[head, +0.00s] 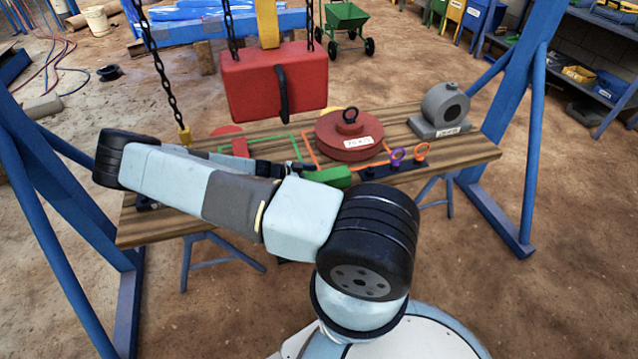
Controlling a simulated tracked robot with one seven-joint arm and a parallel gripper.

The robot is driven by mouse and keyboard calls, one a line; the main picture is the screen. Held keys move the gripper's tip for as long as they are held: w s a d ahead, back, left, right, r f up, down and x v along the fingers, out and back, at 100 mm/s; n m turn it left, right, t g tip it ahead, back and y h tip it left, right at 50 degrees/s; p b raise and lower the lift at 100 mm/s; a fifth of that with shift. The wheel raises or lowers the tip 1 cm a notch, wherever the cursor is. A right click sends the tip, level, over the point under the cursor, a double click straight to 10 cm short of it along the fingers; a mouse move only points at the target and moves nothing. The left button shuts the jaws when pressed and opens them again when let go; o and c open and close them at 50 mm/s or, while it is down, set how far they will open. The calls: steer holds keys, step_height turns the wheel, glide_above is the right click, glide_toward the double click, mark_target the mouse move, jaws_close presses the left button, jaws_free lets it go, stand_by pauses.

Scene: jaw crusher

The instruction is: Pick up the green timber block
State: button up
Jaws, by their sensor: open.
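The green timber block (331,177) lies on the wooden bench near its front edge, right of centre. My arm crosses in front and hides its lower left part. The dark end of my gripper (285,166) shows just above my arm, left of the block and pointing towards it. Its jaws are open, but most of the gripper is hidden behind my arm. I cannot tell whether a finger touches the block.
The wooden bench (470,152) carries a red weight disc (345,143), a grey bearing housing (442,112) and a dark strip with purple and orange rings (421,150). A red block (275,84) hangs on chains above. Blue frame legs (515,130) flank the bench.

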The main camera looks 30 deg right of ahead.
steer(key=shift+c, duration=0.2)
steer(key=c, duration=1.4)
